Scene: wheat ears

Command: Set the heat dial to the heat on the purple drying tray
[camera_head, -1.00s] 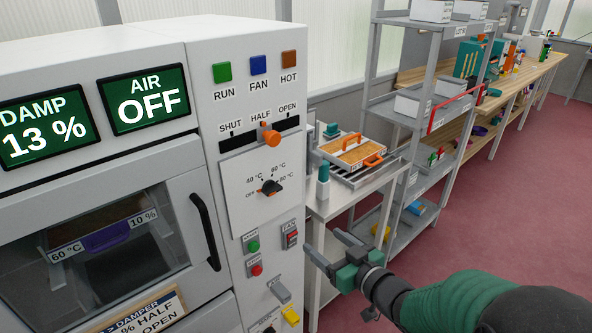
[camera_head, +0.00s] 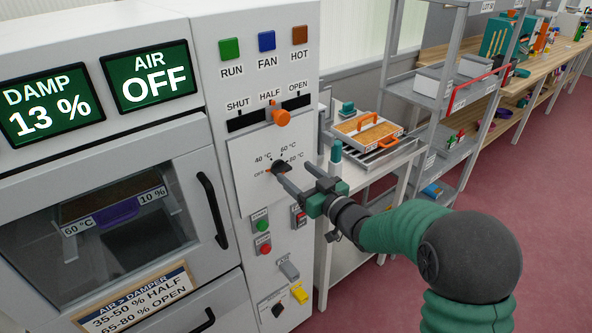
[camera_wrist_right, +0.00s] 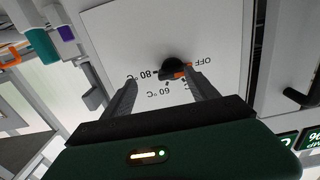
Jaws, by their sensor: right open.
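The heat dial (camera_head: 281,166) is a black knob with an orange pointer on a white panel, marked OFF, 40, 60 and 80 °C. Its pointer is toward OFF. It also shows in the wrist view (camera_wrist_right: 173,65). My right gripper (camera_head: 293,175) is open just in front of the dial. In the wrist view its fingers (camera_wrist_right: 161,83) reach toward the dial, one to each side; contact cannot be told. The purple drying tray (camera_head: 117,213) is behind the dryer window, with labels 60 °C and 10 %. My left gripper is not in view.
Above the dial is the orange damper slider (camera_head: 281,118), near HALF. Below are a green button (camera_head: 262,225), a red button (camera_head: 264,249) and a rocker switch (camera_head: 299,216). The black door handle (camera_head: 213,210) is to the left. A side table holds an orange-handled tray (camera_head: 366,132).

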